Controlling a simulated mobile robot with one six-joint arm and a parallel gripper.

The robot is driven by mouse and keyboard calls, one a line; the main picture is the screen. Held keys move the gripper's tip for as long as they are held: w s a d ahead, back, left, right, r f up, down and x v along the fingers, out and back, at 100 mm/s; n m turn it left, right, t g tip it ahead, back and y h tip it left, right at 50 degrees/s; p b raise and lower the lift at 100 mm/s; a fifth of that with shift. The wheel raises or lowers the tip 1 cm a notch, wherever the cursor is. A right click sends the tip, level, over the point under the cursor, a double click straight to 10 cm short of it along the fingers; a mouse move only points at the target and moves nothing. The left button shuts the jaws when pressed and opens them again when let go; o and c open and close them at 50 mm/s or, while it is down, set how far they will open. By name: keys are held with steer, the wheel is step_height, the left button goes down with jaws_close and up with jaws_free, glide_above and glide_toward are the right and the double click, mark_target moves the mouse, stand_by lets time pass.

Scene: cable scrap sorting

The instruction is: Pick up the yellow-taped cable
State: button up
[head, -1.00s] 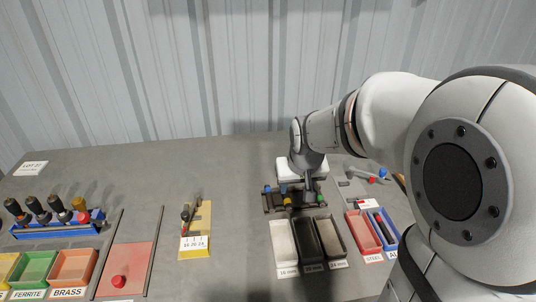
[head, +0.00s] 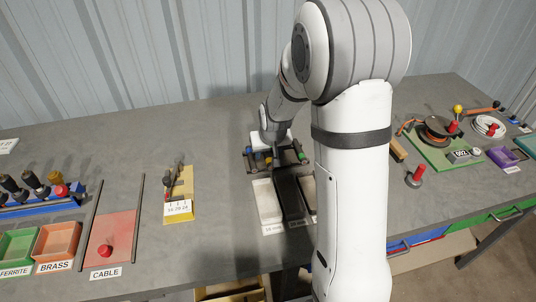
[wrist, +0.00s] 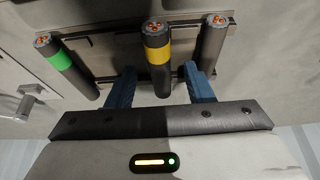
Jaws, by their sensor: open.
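The yellow-taped cable (wrist: 157,55) is a dark, thick piece with copper strands at its end and a yellow band. In the wrist view it lies between the two blue fingers of my open gripper (wrist: 160,76), with gaps on both sides. In the head view its yellow band (head: 268,161) shows small beside my gripper at the dark rack. A green-taped cable (wrist: 74,66) lies to its left in the wrist view, and another dark cable (wrist: 212,45) to its right. The head view also shows a blue-banded cable (head: 259,158) on the rack.
A white bin (head: 266,201) and a black bin (head: 289,197) stand just in front of the rack. A yellow stand (head: 181,205) and a red cable tray (head: 112,236) are to the left. My arm hides part of the bench on the right.

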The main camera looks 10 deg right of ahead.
steer(key=shift+w+f, duration=0.1)
steer(key=shift+f, duration=0.2)
steer(key=c, duration=1)
